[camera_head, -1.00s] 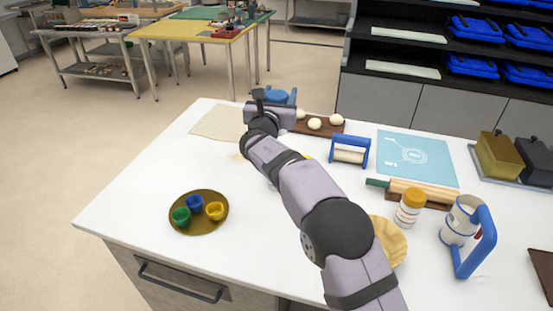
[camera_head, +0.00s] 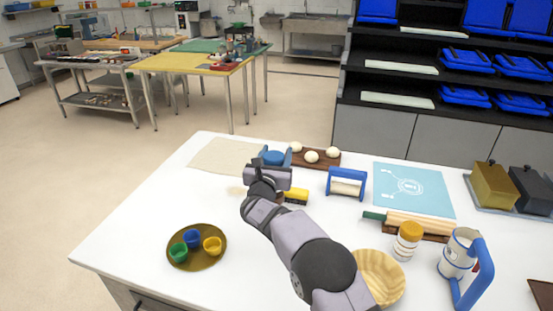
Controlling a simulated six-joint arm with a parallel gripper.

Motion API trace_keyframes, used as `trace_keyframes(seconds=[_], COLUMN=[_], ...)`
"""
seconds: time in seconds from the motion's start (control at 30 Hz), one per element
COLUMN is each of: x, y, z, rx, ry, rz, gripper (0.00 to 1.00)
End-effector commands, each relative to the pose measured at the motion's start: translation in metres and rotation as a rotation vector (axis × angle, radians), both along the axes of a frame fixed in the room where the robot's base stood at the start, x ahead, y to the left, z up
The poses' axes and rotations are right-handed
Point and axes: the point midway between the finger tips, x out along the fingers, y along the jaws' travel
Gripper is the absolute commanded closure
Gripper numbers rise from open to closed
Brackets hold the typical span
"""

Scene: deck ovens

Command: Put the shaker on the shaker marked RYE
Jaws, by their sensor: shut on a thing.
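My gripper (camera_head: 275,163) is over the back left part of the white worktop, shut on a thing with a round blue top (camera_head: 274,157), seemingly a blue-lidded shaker. My gripper and wrist hide most of its body. Another shaker (camera_head: 407,241), pale with an orange-yellow lid, stands upright at the right of the worktop, well apart from my gripper. Its marking is too small to read, and I see no legible RYE in this view.
A yellow object (camera_head: 296,195) lies just beside my gripper. A blue-framed roller (camera_head: 346,183), rolling pin (camera_head: 418,224), wicker bowl (camera_head: 380,278) and blue-handled jug (camera_head: 458,255) stand rightward. A round tray (camera_head: 208,259) holds small cups. The front middle worktop is clear.

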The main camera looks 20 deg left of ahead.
Motion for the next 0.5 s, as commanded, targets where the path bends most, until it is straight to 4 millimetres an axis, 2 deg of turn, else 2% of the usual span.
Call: trace_keyframes(seconds=[0.2, 0.5], x=[0.0, 0.0], y=[0.0, 0.0], z=[-0.019, -0.021], rx=[-0.001, 0.001], ry=[-0.002, -0.003], rz=[0.0, 0.0], gripper=[0.78, 0.78])
